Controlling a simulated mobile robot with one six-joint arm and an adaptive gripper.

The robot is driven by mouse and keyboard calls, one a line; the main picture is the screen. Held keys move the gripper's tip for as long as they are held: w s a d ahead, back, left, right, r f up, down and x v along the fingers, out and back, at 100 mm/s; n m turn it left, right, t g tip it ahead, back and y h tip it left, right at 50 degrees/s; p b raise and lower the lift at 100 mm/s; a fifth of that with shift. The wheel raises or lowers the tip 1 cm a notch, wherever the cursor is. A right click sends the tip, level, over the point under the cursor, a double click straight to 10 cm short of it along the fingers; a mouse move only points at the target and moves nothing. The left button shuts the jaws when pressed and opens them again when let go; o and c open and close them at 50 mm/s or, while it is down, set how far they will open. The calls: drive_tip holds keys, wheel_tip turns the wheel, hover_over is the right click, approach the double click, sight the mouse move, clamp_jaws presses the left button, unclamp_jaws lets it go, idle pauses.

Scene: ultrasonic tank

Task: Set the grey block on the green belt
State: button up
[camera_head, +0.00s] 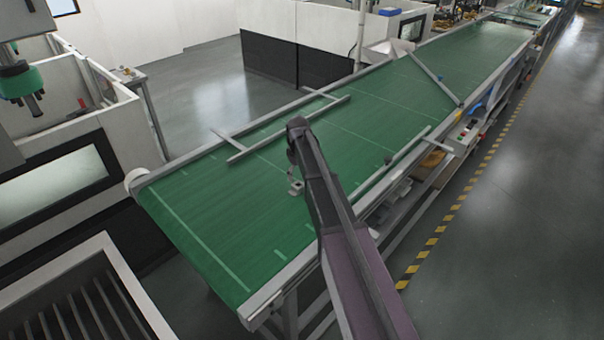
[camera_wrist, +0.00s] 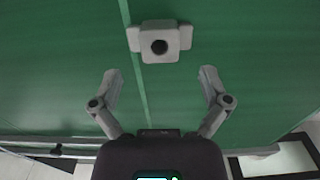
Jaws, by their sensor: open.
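The grey block (camera_wrist: 160,42) has a dark round hole in its middle and a small tab on each side. In the wrist view it lies ahead of my gripper (camera_wrist: 160,82), against the green belt (camera_wrist: 60,70), and appears to rest on it. My gripper is open, its two fingers spread and empty, with a gap between the fingertips and the block. In the head view a small grey shape that looks like the block (camera_head: 296,188) shows on the green belt (camera_head: 235,215), left of my arm. My gripper is mostly hidden there.
Grey guide rails (camera_head: 290,130) stand along the belt's far side, and a diagonal bar (camera_head: 435,78) crosses it farther up. A slatted grey bin (camera_head: 85,300) is at lower left. A white machine (camera_head: 60,180) stands left. The belt around the block is clear.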

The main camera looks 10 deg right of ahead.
wheel_tip(320, 180, up, 7)
drive_tip(key=p, duration=0.6)
drive_tip(key=shift+r+p, duration=0.2)
drive_tip(key=shift+p, duration=0.2)
idle(0.3)
drive_tip(key=s+d+m, duration=0.1)
drive_tip(key=s+m, duration=0.6)
drive_tip(key=s, duration=2.2)
drive_tip(key=shift+s+d, duration=0.15)
